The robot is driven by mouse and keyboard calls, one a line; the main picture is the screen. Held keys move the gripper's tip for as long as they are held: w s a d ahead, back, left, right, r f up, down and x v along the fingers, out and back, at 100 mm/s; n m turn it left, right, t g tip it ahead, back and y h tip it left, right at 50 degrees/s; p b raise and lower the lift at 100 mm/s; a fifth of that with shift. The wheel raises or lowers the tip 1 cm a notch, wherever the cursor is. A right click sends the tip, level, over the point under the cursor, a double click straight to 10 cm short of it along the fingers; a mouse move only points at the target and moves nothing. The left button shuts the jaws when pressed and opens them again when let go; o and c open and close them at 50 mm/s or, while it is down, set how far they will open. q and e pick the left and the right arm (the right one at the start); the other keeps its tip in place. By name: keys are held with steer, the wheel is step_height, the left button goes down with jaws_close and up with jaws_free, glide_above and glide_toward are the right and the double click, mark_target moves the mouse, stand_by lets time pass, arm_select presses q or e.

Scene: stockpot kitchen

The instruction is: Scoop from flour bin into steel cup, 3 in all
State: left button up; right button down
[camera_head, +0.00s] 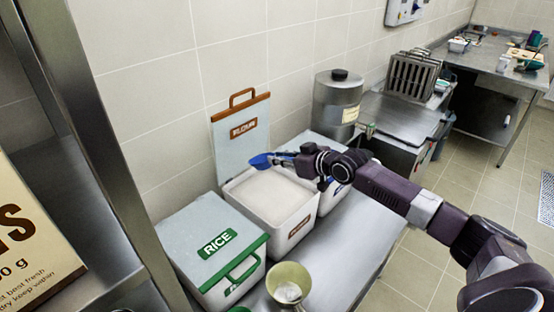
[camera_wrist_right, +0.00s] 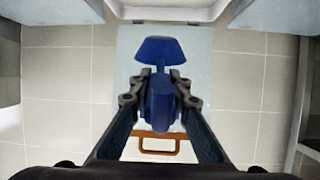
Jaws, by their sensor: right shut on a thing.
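The flour bin (camera_head: 268,198) stands open, with white flour inside and its lid (camera_head: 241,133), marked FLOUR, upright behind it against the wall. My right gripper (camera_head: 291,160) is shut on the handle of a blue scoop (camera_head: 260,161) and holds it above the back of the bin. The right wrist view shows my right gripper (camera_wrist_right: 161,92) around the handle of the scoop (camera_wrist_right: 160,50). Whether the scoop carries flour cannot be seen. A cup (camera_head: 290,275), pale olive in this light, stands in front of the flour bin with some white stuff inside. My left gripper is out of view.
A closed rice bin (camera_head: 212,245) with a green handle stands left of the flour bin. Another bin (camera_head: 324,150) stands to its right, partly behind my arm. A steel drum (camera_head: 337,100) is farther back. The steel counter (camera_head: 362,235) is bare at right. A shelf post (camera_head: 105,150) rises at left.

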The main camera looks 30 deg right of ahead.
steer(key=shift+w+a+f+b, duration=0.1)
steer(key=shift+w+f+b, duration=0.1)
steer(key=shift+f+b, duration=0.65)
arm_select(q)
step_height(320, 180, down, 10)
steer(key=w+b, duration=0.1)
steer(key=b, duration=0.7)
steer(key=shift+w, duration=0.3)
arm_select(e)
step_height(320, 180, down, 12)
steer(key=shift+r, duration=0.25)
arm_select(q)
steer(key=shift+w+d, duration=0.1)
arm_select(e)
steer(key=shift+r, duration=0.15)
steer(key=shift+r, duration=0.1)
steer(key=shift+r, duration=7.15)
steer(key=shift+s+f+t, duration=0.15)
steer(key=shift+f+t, duration=0.15)
steer(key=shift+f, duration=0.35)
steer(key=shift+s+d+f+t+y, duration=0.25)
steer(key=shift+s+f+t, duration=0.2)
steer(key=shift+f+t, duration=0.4)
steer(key=shift+s+d+f+t+y, duration=0.1)
steer(key=shift+s+f+t+y, duration=0.35)
steer(key=shift+t, duration=0.7)
